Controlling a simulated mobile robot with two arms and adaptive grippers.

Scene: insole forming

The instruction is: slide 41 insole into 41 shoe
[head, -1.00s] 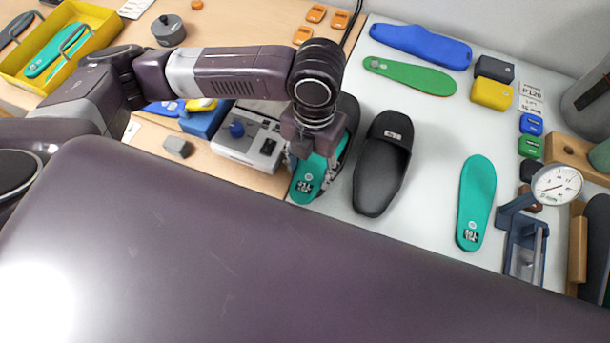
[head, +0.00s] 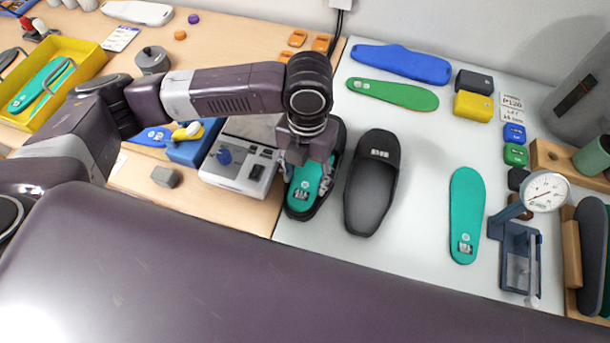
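A teal insole (head: 303,190) with a dark printed mark at its near end lies in or just over a black shoe (head: 297,215). The shoe's dark rim shows around the insole's near end; its far part is partly hidden by my arm. My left gripper (head: 308,175) points down over this insole, with its fingers spread to about the insole's two sides. I cannot tell whether they press on it. A second black shoe (head: 371,190) with a pale label stands empty to the right. Another teal insole (head: 465,212) lies flat farther right. The size marks are unreadable. My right gripper is not in view.
Blue (head: 402,62) and green (head: 393,93) insoles lie at the back of the pale mat. A dial gauge (head: 543,191) stands at right. A grey control box (head: 240,160) is left of the gripper. The mat between the empty shoe and second teal insole is clear.

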